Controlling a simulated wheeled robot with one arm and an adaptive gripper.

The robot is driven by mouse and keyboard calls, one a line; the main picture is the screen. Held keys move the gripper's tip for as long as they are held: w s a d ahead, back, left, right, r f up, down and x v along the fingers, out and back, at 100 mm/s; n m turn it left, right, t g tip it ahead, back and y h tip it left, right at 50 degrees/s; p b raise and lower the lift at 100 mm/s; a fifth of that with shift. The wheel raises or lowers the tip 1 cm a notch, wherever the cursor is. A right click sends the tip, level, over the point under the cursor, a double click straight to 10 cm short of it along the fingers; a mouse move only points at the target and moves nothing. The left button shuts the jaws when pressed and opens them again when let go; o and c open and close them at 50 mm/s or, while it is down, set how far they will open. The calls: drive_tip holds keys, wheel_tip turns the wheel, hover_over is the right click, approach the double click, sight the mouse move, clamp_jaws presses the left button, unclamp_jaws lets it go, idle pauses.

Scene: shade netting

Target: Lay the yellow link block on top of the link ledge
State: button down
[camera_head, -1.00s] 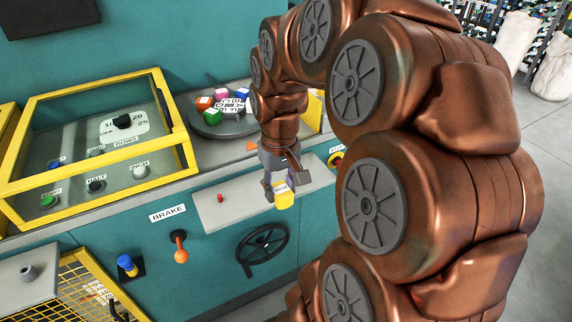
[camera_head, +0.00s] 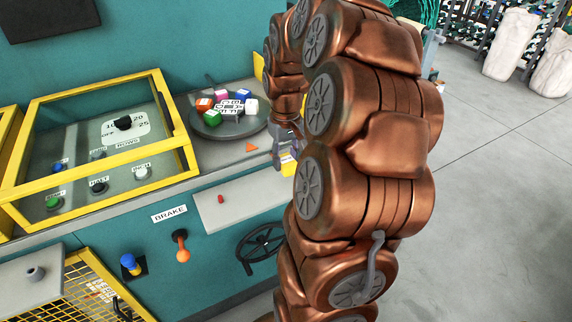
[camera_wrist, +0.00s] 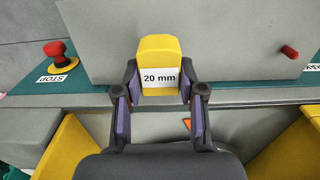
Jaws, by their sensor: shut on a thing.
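The yellow link block (camera_wrist: 160,54) bears a white "20 mm" label and is held between the purple-padded fingers of my gripper (camera_wrist: 159,92) in the wrist view. In the head view the block (camera_head: 288,165) is small and partly hidden by my arm, near the right end of the grey ledge (camera_head: 245,214) with a red peg. I take this as the link ledge. The ledge also shows beyond the block in the wrist view (camera_wrist: 220,45), with its red peg (camera_wrist: 289,51) at the right. I cannot tell whether block and ledge touch.
A round dark tray (camera_head: 208,129) with several coloured cubes stands on the counter. A yellow-framed clear cover (camera_head: 100,181) is left of it. A handwheel (camera_head: 258,250) and an orange brake lever (camera_head: 181,246) sit below. A red stop button (camera_wrist: 58,52) shows in the wrist view.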

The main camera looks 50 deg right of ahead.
sight(286, 158)
drive_tip(key=shift+w+d+f, duration=0.1)
drive_tip(key=shift+w+d, duration=0.15)
drive_tip(key=shift+d, duration=0.15)
wheel_tip(286, 158, down, 3)
drive_tip(key=shift+s+a+r+p, duration=0.1)
drive_tip(key=shift+r+p, duration=0.1)
drive_tip(key=shift+p, duration=0.4)
drive_tip(key=shift+f, duration=0.35)
drive_tip(key=shift+f, duration=0.1)
drive_tip(key=shift+f, duration=0.15)
drive_tip(key=c, duration=0.7)
unclamp_jaws()
